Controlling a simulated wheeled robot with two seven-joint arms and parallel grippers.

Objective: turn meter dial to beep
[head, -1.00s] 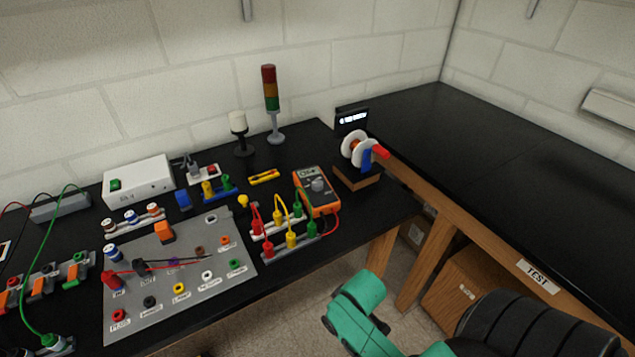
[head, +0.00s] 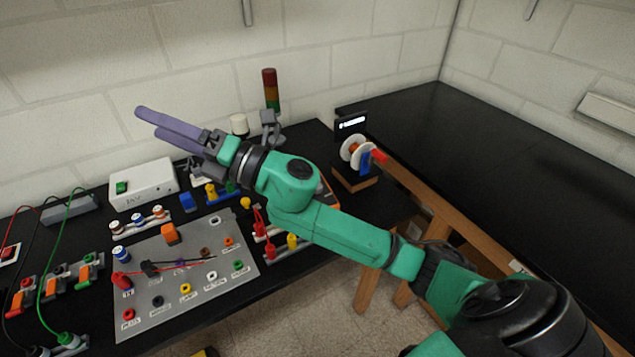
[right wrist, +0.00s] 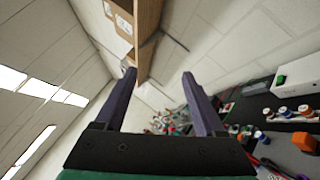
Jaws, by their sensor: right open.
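The orange meter (head: 331,198) lies on the black bench in the head view. My right arm crosses in front of it, so only a sliver of its orange edge shows and its dial is hidden. My right gripper (head: 148,121) is up and to the left of the meter, in front of the back wall above the white box. Its two purple fingers are apart with nothing between them. The open fingers also show in the right wrist view (right wrist: 158,75). The meter cannot be made out in that view. My left gripper is not in view.
A grey panel (head: 228,281) with coloured sockets lies left of the arm. A white box (head: 145,184), a signal tower (head: 270,90) and a spool stand (head: 356,181) are on the bench. The black bench at right (head: 500,150) is clear.

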